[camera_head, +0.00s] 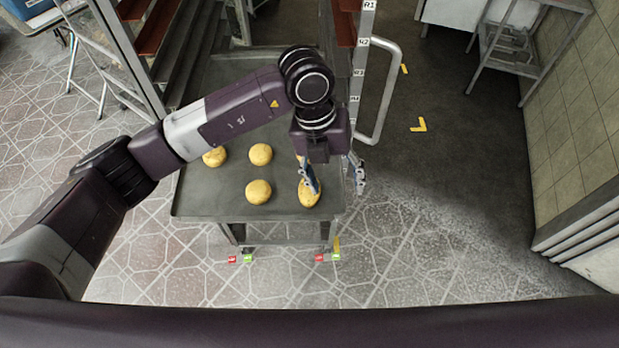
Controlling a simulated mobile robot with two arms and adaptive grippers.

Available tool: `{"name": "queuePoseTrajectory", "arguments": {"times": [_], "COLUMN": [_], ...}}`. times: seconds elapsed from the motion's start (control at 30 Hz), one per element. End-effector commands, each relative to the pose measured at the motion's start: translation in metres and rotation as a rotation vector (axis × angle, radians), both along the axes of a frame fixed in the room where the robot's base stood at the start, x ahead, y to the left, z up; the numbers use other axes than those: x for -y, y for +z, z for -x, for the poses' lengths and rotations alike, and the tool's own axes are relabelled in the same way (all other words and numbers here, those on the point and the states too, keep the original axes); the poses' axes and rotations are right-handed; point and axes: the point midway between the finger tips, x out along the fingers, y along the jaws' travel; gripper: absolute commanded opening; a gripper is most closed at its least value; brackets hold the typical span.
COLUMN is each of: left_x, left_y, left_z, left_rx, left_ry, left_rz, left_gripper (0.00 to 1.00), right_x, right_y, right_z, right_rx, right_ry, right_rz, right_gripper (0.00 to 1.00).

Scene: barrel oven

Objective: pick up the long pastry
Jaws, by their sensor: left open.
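The long pastry (309,197) lies near the front right corner of a dark grey tray (215,197) on a rack. It is golden and oval, and part of it is hidden behind a finger of my left gripper (336,184). The gripper points down with its fingers spread open, one over the pastry and the other to the right, near the tray's right edge. I cannot tell whether the finger touches the pastry. My right gripper is not in view.
Round pastries lie on the tray, including one at the front (258,192) and one behind it (260,154). A metal handle (385,90) stands right of the tray. Tiled floor (420,250) is clear at the front right.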

Motion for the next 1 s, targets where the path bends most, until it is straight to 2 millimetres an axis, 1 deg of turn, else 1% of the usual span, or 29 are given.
{"name": "queuePoseTrajectory", "arguments": {"times": [0.03, 0.1, 0.2, 0.23, 0.47, 0.57, 0.7, 0.83, 1.0], "left_x": [-0.019, -0.039, -0.055, -0.057, -0.057, -0.055, -0.053, -0.052, -0.052], "left_y": [0.001, 0.002, 0.002, 0.0, -0.023, -0.032, -0.052, -0.068, -0.074], "left_z": [-0.013, -0.024, -0.032, -0.032, -0.032, -0.03, -0.03, -0.03, -0.031], "left_rx": [0.032, 0.062, 0.082, 0.084, 0.083, 0.081, 0.081, 0.084, 0.085], "left_ry": [0.021, 0.047, 0.069, 0.072, 0.072, 0.072, 0.072, 0.071, 0.07], "left_rz": [-0.08, -0.165, -0.228, -0.236, -0.239, -0.238, -0.239, -0.236, -0.235], "left_gripper": [0.59, 0.59, 0.59, 0.59, 0.59, 0.59, 0.59, 0.59, 0.59], "right_x": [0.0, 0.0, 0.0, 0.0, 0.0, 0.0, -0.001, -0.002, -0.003], "right_y": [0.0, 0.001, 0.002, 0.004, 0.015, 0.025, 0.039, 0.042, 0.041], "right_z": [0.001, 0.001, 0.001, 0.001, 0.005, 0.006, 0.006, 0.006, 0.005], "right_rx": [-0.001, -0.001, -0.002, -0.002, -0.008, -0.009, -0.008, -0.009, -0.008], "right_ry": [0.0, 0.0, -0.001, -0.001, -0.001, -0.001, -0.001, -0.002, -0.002], "right_rz": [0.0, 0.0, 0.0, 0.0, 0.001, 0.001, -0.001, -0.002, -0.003], "right_gripper": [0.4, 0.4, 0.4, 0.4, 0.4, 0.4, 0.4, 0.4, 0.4]}}
